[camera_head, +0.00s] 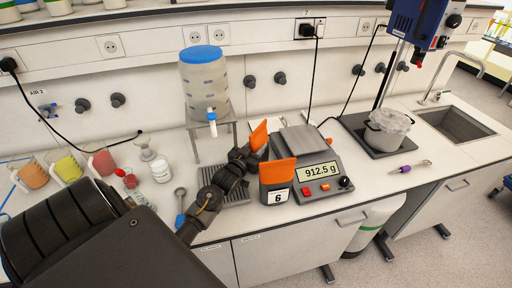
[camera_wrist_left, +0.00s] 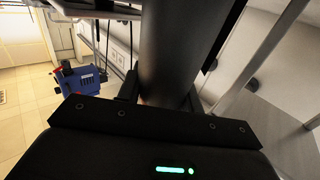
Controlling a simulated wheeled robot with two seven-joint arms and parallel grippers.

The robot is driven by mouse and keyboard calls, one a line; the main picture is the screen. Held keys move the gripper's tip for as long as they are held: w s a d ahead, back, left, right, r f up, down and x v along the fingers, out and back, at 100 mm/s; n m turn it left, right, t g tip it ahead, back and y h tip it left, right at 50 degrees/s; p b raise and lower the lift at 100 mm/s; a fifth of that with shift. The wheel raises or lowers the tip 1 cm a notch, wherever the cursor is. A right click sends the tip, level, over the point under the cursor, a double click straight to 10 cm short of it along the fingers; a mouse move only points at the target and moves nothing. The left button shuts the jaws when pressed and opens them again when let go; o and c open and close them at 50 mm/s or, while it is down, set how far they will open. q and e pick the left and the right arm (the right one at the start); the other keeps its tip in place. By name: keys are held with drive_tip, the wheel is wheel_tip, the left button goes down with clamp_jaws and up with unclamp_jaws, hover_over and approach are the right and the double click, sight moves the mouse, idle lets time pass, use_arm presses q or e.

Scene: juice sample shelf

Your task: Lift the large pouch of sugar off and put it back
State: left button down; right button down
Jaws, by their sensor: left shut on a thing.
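My left gripper (camera_head: 254,152) reaches in over the bench beside the balance. It is shut on an orange pouch (camera_head: 259,134), only part of which shows past the dark jaws, above the left side of the balance. Another orange pouch (camera_head: 278,171) stands in a dark holder marked 6 (camera_head: 277,193), just in front of the gripper. I cannot read which pouch is the large sugar. The balance (camera_head: 318,176) reads 912.5 g, and its metal pan (camera_head: 300,141) looks bare. In the left wrist view a broad dark shape (camera_wrist_left: 180,50) fills the middle. My right gripper is not in view.
A blue-lidded water container (camera_head: 204,85) stands on a frame behind the gripper. Colored jugs (camera_head: 68,168) and a white jar (camera_head: 160,171) are at the left. A lined bucket (camera_head: 386,130) under a blue mixer (camera_head: 420,20) is at the right. The bench front right of the balance is mostly clear.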

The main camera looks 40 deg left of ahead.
use_arm(q)
drive_tip(key=shift+f, duration=0.25)
drive_tip(key=shift+s+d+f+b, duration=0.15)
drive_tip(key=shift+f+b, duration=0.05)
drive_tip(key=shift+f, duration=0.15)
drive_tip(key=shift+s+d+f+b, duration=0.1)
drive_tip(key=shift+d+f+b, duration=0.1)
drive_tip(key=shift+f, duration=0.1)
drive_tip(key=c, duration=0.9)
unclamp_jaws()
drive_tip(key=shift+o, duration=0.2)
drive_tip(key=shift+s+d+f, duration=0.1)
drive_tip(key=shift+f, duration=0.15)
drive_tip(key=shift+s+d+f+b, duration=0.1)
drive_tip(key=shift+s+f+b, duration=0.1)
drive_tip(key=shift+s+b, duration=0.25)
drive_tip(key=s, duration=0.3)
drive_tip(key=s+r+b, duration=0.1)
drive_tip(key=s, duration=0.2)
drive_tip(key=s+d+b, duration=0.1)
drive_tip(key=s, duration=0.2)
drive_tip(key=shift+r, duration=0.25)
drive_tip(key=shift+s+a+r, duration=0.15)
drive_tip(key=shift+r, duration=0.4)
